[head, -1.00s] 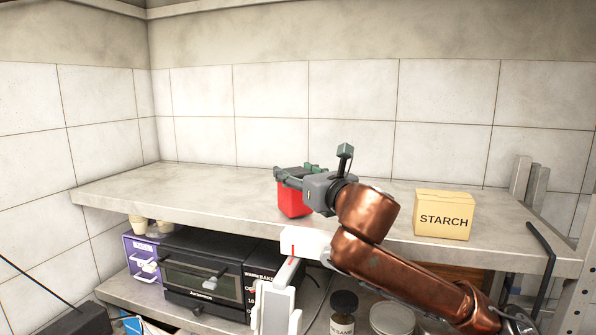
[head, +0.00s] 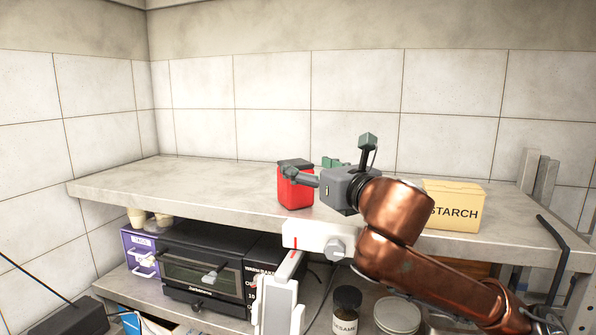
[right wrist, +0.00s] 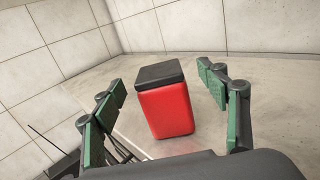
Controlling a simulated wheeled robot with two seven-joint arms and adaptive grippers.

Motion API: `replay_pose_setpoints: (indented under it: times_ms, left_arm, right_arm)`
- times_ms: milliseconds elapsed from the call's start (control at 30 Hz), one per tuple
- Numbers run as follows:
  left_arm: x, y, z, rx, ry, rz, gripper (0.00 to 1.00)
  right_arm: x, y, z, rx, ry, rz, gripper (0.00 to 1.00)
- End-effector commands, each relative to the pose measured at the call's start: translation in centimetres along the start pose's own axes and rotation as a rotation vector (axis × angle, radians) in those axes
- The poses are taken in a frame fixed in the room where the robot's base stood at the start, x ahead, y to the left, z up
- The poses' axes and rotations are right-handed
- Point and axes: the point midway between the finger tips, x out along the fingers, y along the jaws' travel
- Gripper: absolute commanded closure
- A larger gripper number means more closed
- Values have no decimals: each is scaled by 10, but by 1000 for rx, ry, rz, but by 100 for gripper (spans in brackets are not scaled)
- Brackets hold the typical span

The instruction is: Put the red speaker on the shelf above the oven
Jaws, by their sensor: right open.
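The red speaker (head: 296,193), a red block with a black top, stands upright on the shelf (head: 150,189) above the black oven (head: 200,275), near its front edge. It also shows in the right wrist view (right wrist: 165,108), resting on the grey surface with space on both sides. My right gripper (head: 326,162) is open, just right of the speaker in the head view. One finger overlaps the speaker's upper right there. In the right wrist view, the spread green-padded fingers (right wrist: 160,82) stand apart from the speaker. My left gripper is not in view.
A yellow starch box (head: 455,207) stands right on the shelf, partly behind my right arm. A purple drawer unit (head: 140,255) is left of the oven. A dark-lidded jar (head: 345,312) and a round tin (head: 397,316) stand below. The shelf's left part is clear.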

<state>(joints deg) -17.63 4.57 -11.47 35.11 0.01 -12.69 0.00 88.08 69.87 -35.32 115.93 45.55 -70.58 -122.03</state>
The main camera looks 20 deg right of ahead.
Motion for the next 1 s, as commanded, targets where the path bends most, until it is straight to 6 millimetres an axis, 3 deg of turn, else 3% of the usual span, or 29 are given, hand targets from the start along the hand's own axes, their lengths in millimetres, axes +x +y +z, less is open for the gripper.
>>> replay_pose_setpoints:
  times_ms: [133,333,733,1000]
  left_arm:
    - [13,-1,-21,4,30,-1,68]
    - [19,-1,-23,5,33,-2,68]
    - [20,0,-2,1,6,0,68]
    - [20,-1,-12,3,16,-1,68]
  right_arm:
    - [-30,0,-3,-3,-2,-1,33]
    - [-55,0,-1,-1,0,0,33]
    - [-61,0,0,0,2,1,33]
    - [-61,0,0,0,1,1,33]
